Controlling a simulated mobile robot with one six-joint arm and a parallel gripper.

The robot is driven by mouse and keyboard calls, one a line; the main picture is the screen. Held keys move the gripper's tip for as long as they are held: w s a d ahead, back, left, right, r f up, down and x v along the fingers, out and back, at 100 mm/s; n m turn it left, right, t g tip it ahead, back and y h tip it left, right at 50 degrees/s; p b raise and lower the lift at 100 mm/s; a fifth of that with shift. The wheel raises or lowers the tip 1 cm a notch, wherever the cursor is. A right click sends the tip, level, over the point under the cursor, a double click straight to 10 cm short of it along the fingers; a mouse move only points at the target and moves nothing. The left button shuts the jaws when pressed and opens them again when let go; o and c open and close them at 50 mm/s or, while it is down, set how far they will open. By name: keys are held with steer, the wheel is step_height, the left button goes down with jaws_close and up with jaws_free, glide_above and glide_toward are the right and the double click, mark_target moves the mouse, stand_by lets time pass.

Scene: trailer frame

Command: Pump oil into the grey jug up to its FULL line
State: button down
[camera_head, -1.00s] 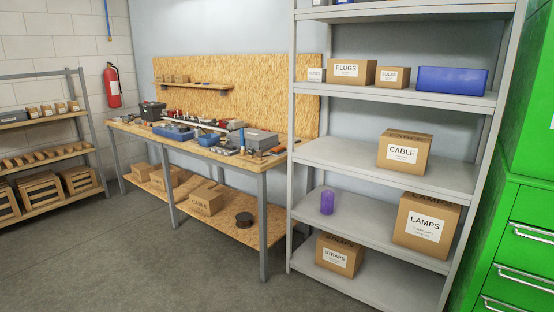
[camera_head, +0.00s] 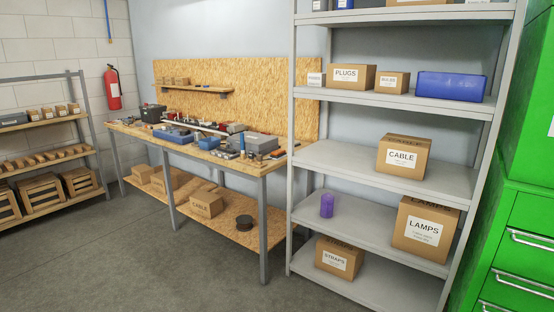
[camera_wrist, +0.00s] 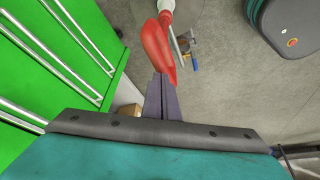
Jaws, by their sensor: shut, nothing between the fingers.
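My gripper (camera_wrist: 161,80) shows in the wrist view with its dark fingers pointing away from the camera, closed together and empty. A red curved part (camera_wrist: 158,45) with a white end at the top edge is by the fingertips. It may be part of the oil pump, but I cannot tell for certain. I cannot tell whether it touches the fingers. The grey jug and its FULL line cannot be made out in either view. My gripper is out of the head view.
Green drawers (camera_wrist: 50,60) stand close on the left in the wrist view. The head view shows a grey shelf rack (camera_head: 365,165) with boxes, a cluttered workbench (camera_head: 262,165) and green cabinets (camera_head: 525,215). The floor (camera_head: 120,255) in front is clear.

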steer(key=shift+r+p, duration=1.1)
steer(key=shift+r, duration=1.4)
